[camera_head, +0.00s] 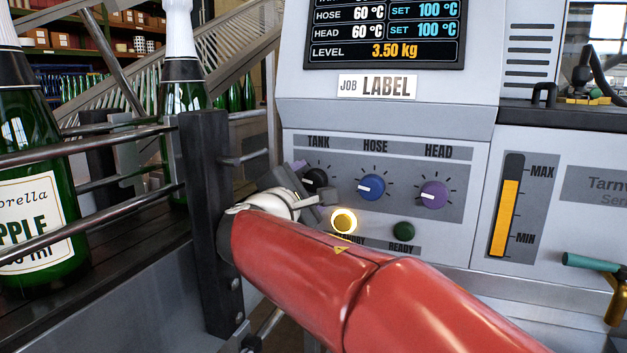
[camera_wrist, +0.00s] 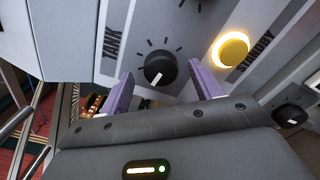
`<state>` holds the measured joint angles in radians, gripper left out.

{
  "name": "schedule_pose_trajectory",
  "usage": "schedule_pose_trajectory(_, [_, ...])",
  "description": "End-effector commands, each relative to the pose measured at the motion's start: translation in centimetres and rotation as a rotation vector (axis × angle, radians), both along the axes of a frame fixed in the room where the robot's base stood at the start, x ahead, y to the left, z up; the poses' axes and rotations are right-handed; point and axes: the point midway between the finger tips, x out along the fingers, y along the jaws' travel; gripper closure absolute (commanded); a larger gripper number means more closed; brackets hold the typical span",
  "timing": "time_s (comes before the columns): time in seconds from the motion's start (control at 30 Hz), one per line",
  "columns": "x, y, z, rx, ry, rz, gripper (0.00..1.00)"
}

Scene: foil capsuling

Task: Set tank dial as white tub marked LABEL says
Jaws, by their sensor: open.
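The tank dial (camera_head: 315,177) is a black knob under the word TANK, partly hidden by my gripper in the head view. In the wrist view the dial (camera_wrist: 160,68) shows whole, its white pointer mark aimed down and slightly left in that picture. My gripper (camera_wrist: 161,74) is open, with one purple finger on each side of the dial; whether they touch it I cannot tell. In the head view my gripper (camera_head: 304,184) is at the dial. A plate (camera_head: 377,87) on the machine reads JOB LABEL. No white tub shows in either view.
A blue hose dial (camera_head: 371,187) and a purple head dial (camera_head: 434,194) sit to the right. A lit yellow standby button (camera_head: 343,221) and a dark green ready button (camera_head: 403,231) are below. The display (camera_head: 385,30) has its tank row cut off. Rails and bottles (camera_head: 30,150) stand left.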

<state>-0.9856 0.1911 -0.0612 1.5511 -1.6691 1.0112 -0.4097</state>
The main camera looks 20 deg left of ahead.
Motion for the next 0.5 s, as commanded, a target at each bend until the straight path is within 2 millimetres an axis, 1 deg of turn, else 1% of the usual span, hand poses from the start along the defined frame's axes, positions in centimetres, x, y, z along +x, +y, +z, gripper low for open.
schedule_pose_trajectory(0.03, [0.8,0.0,0.1,0.001,0.001,-0.001,0.36])
schedule_pose_trajectory(0.1, [1.5,-0.2,0.1,0.001,0.001,-0.002,0.36])
schedule_pose_trajectory(0.2, [2.2,-0.2,0.0,0.001,0.001,-0.001,0.36])
schedule_pose_trajectory(0.5, [2.4,-0.2,0.0,0.002,0.001,0.0,0.36])
